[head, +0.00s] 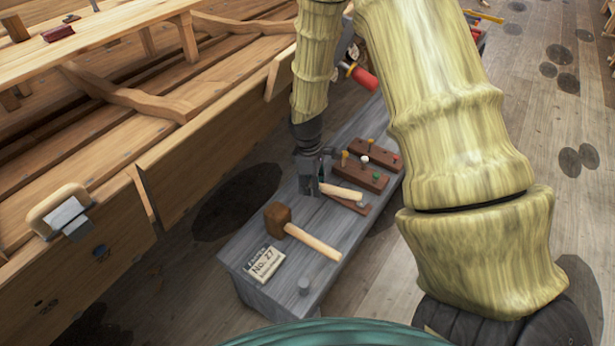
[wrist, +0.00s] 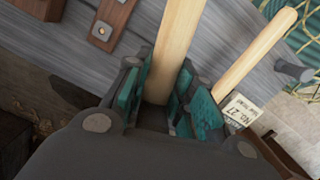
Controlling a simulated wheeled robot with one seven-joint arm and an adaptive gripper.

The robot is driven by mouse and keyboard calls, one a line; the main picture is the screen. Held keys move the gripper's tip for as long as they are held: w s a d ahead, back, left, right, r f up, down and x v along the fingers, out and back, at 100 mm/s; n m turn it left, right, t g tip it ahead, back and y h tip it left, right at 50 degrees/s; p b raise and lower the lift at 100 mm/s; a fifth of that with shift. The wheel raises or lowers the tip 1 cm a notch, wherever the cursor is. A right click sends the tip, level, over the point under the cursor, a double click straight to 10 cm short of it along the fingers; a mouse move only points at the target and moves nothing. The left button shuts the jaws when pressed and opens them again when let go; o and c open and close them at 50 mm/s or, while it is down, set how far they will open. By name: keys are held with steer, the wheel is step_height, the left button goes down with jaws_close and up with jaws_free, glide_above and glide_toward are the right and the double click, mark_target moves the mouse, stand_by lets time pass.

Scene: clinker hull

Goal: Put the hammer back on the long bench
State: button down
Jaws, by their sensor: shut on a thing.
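My gripper (head: 311,184) is shut on the pale wooden handle (head: 342,192) of a tool, which I take to be the hammer. In the wrist view the handle (wrist: 175,45) runs up from between my teal finger pads (wrist: 160,98). The hammer's head is not clearly seen. The handle lies low over the long grey bench (head: 235,252); I cannot tell whether it touches the top. A brown wooden mallet (head: 278,220) lies on the bench beside my gripper, and its handle also shows in the wrist view (wrist: 255,55).
A card marked No. 27 (head: 264,264) and a small grey peg (head: 303,287) are near the bench's near end. Brown blocks with coloured pegs (head: 366,176) sit beyond my gripper. The wooden hull (head: 180,180) rises at left. A red-handled tool (head: 360,77) is farther back.

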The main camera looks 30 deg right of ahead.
steer(key=shift+f+b, duration=3.85)
steer(key=shift+f, duration=0.05)
steer(key=shift+f, duration=0.3)
steer(key=c, duration=1.1)
jaws_free()
steer(key=shift+s, duration=0.1)
step_height(320, 180, up, 8)
steer(key=p, duration=0.8)
